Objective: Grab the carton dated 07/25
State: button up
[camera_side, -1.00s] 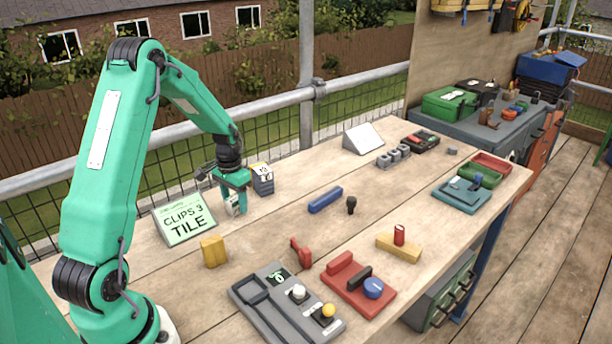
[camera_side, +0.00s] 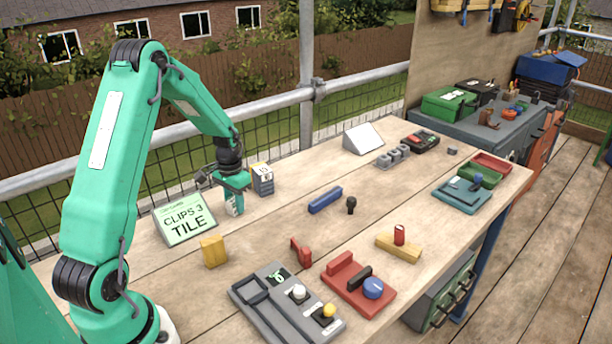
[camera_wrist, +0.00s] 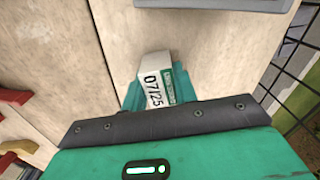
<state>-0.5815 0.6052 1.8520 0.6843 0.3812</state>
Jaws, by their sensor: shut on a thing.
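My gripper (camera_side: 234,196) is shut on a small white carton with a green side, low over the bench in the side view. In the wrist view the carton (camera_wrist: 154,82) stands between the green fingers of my gripper (camera_wrist: 158,95), and its face reads 07/25. In the side view the fingers hide most of this carton (camera_side: 236,208). It appears to rest on the bench top. A second, grey carton (camera_side: 263,182) with a white and yellow top stands just right of and behind my gripper, close to it.
A yellow block (camera_side: 213,251) is in front. A blue bar (camera_side: 325,200) and a dark knob (camera_side: 351,204) lie to the right. The railing (camera_side: 270,98) runs behind the bench.

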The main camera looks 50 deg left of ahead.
jog(key=shift+r, duration=0.15)
jog(key=shift+r, duration=0.5)
jog(key=r, duration=0.3)
jog(key=shift+d+r, duration=0.1)
jog(key=shift+d, duration=0.15)
jog(key=d+r, duration=0.6)
jog(key=d, duration=0.5)
jog(key=shift+w+r, duration=0.25)
